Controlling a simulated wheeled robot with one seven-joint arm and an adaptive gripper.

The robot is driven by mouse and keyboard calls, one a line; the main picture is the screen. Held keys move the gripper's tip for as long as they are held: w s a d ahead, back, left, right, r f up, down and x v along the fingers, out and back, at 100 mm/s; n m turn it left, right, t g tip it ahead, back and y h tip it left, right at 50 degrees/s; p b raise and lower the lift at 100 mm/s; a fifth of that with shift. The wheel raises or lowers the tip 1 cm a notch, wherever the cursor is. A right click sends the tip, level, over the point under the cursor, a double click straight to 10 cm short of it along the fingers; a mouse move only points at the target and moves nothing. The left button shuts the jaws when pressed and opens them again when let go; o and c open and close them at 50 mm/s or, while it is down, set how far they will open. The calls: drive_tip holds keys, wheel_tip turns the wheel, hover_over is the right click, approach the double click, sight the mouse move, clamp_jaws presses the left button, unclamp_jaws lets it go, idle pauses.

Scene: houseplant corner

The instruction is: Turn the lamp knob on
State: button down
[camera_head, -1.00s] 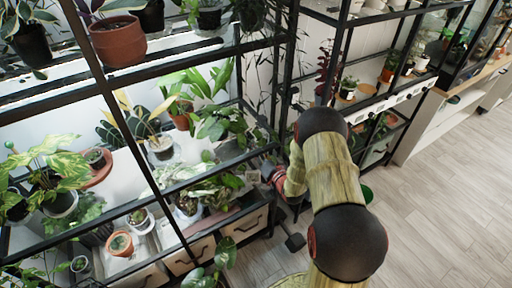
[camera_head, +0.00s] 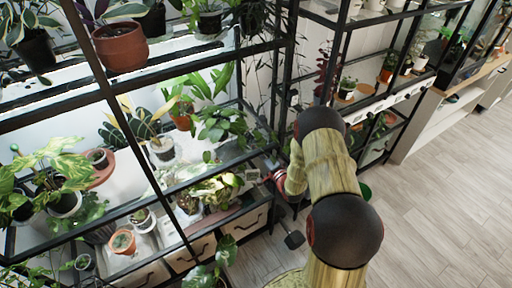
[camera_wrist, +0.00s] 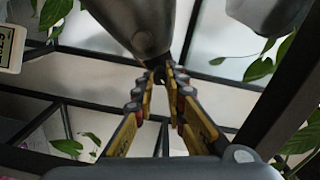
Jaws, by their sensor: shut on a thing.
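My gripper (camera_wrist: 162,84) shows from behind in the wrist view, its yellow-padded fingers closing together at the tips. They are shut on a small dark part, apparently the lamp knob (camera_wrist: 159,72), which is mostly hidden between them. A smooth grey rounded body, likely the lamp (camera_wrist: 142,28), hangs just above the fingertips. In the head view my gripper (camera_head: 268,178) reaches left to the right end of the lower plant shelf. The knob cannot be made out there. A small pale square tag (camera_head: 253,176) is beside the gripper; a cream label (camera_wrist: 11,48) shows in the wrist view.
A black-framed rack (camera_head: 180,229) with several potted plants stands left of my arm. A terracotta pot (camera_head: 122,242) is on its lower shelf. A second shelf unit (camera_head: 372,92) stands behind. Open wooden floor (camera_head: 445,205) lies to the right.

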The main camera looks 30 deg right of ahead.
drive_tip(key=shift+m, duration=0.4)
drive_tip(key=c, duration=2.1)
unclamp_jaws()
drive_tip(key=shift+s, duration=0.1)
drive_tip(key=s, duration=1.2)
drive_tip(key=shift+d+r, duration=0.15)
drive_tip(key=shift+d, duration=0.1)
drive_tip(key=shift+w, duration=0.1)
